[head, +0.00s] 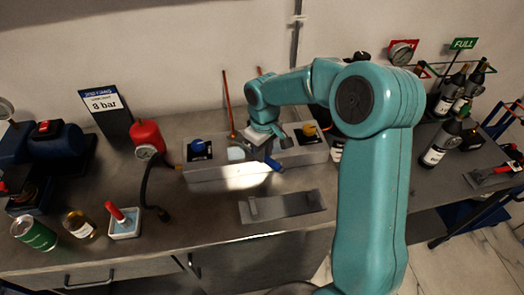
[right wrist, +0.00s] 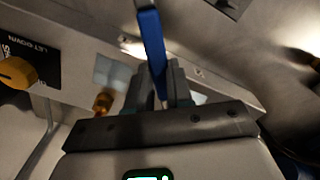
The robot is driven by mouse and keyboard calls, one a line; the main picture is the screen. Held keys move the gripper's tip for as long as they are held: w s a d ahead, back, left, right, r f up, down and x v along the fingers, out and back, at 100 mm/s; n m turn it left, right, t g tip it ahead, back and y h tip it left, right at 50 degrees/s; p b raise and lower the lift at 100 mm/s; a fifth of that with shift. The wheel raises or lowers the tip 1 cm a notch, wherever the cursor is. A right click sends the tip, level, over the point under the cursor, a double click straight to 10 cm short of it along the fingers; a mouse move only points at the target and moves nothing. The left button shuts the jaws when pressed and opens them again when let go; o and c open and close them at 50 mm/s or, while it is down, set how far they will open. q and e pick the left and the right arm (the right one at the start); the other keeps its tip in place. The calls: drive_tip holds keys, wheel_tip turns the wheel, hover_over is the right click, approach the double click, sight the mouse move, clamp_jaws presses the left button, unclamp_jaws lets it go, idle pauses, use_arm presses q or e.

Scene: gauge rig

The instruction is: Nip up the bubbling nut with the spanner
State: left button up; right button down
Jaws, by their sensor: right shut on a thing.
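My right gripper (head: 267,146) is at the front of the grey gauge rig box (head: 225,174), near its middle. It is shut on the blue-handled spanner (head: 274,165), whose handle sticks out toward the front right. In the right wrist view the blue handle of the spanner (right wrist: 151,40) rises from between the gripper fingers (right wrist: 160,88). The spanner's jaw end is hidden. A brass nut or fitting (right wrist: 103,102) shows just left of the fingers, apart from them. I cannot make out any bubbles. My left gripper is not in view.
A blue knob (head: 198,146) and a yellow knob (head: 310,129) sit on the box. A red cylinder with gauge (head: 146,136) and a black hose stand left. A grey tray (head: 282,206) lies in front. Bottles (head: 440,143) stand right.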

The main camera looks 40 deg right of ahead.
sight(277, 165)
drive_tip(key=shift+s, duration=0.1)
idle(0.3)
drive_tip(key=shift+s+d+b, duration=0.15)
drive_tip(key=shift+s+b, duration=0.3)
drive_tip(key=shift+s, duration=0.75)
drive_tip(key=shift+s+d+b, duration=0.1)
drive_tip(key=shift+s+b, duration=0.35)
drive_tip(key=shift+s, duration=0.75)
drive_tip(key=shift+r+p, duration=1.8)
drive_tip(key=shift+r, duration=0.55)
drive_tip(key=shift+f, duration=0.1)
